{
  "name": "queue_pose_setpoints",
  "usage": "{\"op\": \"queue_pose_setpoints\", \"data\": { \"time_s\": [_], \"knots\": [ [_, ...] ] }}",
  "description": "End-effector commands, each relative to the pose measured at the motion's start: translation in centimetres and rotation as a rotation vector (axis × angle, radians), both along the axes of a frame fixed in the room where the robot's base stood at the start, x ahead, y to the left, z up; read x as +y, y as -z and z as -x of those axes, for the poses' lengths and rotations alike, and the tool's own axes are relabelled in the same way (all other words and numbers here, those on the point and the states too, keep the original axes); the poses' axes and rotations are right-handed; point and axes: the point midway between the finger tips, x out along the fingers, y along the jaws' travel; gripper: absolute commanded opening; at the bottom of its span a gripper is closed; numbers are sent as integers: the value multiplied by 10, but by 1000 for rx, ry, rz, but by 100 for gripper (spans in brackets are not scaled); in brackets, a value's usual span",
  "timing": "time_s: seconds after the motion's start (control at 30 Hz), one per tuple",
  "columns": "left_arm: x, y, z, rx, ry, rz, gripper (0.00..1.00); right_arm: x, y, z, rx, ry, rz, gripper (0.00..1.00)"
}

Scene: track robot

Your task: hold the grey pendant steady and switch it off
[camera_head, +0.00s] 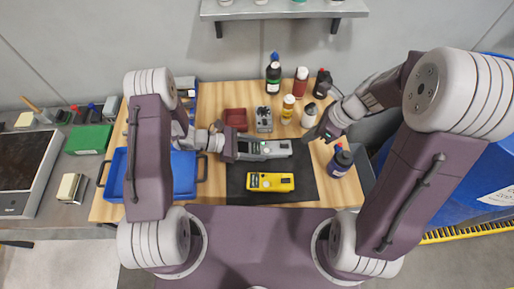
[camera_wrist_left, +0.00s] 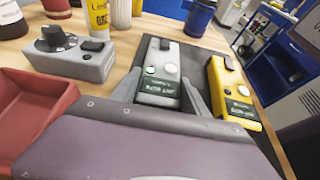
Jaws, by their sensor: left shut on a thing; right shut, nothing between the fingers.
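The grey pendant (camera_head: 275,148) lies on a dark mat (camera_head: 308,180). My left gripper (camera_head: 240,147) is shut on its left end. In the left wrist view the grey pendant (camera_wrist_left: 158,72) sits between the two fingers (camera_wrist_left: 160,98), with a dark display, a white round button, a small green and red spot and a black part at its far end. Whether the spot is a lit lamp I cannot tell. A yellow pendant (camera_head: 270,182) lies beside it, apart, nearer to me. My right gripper (camera_head: 322,133) is shut and empty, right of the grey pendant and apart from it.
A grey knob box (camera_head: 264,122) and red tray (camera_head: 236,118) lie behind the pendants. Several bottles stand behind and right, including a white bottle (camera_head: 309,115) and a dark blue one (camera_head: 339,161) near my right gripper. A blue tray (camera_head: 184,174) is left.

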Motion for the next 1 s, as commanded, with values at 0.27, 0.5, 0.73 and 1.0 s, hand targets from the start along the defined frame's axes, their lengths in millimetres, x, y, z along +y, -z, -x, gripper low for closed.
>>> {"op": "queue_pose_setpoints", "data": {
  "time_s": [0.27, 0.5, 0.73, 1.0],
  "knots": [
    [0, 0, 0, 0, 1, 0, 0, 11, -11, -28, -63, -813, 375, 0],
    [0, 0, 0, 0, 0, -1, 0, 69, -8, -28, -107, -1059, 434, 0],
    [0, 0, 0, 0, 0, 0, 0, 73, -4, -26, -109, -1071, 432, 0],
    [0, 0, 0, 0, 0, 0, 0, 73, 34, -25, -108, -1069, 431, 0]
  ]
}}
